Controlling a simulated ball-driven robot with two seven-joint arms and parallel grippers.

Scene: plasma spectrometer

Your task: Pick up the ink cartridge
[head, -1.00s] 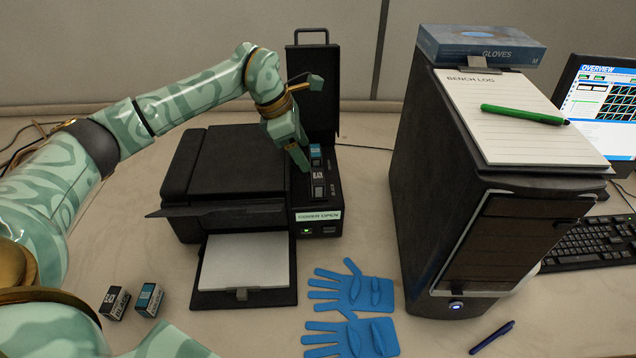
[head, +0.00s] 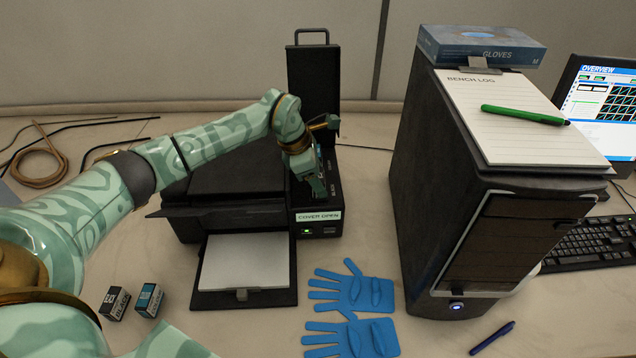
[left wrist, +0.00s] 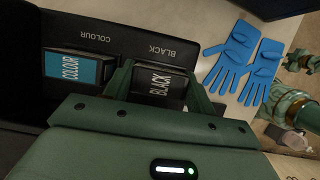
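The printer (head: 240,180) stands with its cover up and a "COVER OPEN" display. In the left wrist view, the black ink cartridge (left wrist: 160,84) sits in its slot, marked BLACK. The colour cartridge (left wrist: 76,68), with a blue label, sits in the slot beside it. My left gripper (left wrist: 161,82) is over the slots, with one finger on each side of the black cartridge. The fingers are apart and look open; whether they touch its sides is hard to tell. In the head view my left gripper (head: 318,185) hides most of the cartridges. My right gripper is not in view.
Two small cartridge boxes, black (head: 115,304) and colour (head: 149,300), stand at the front left. Blue gloves (head: 352,310) lie before the printer. A dark tower (head: 470,200) stands to the right. The raised cover (head: 314,90) is behind the slots.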

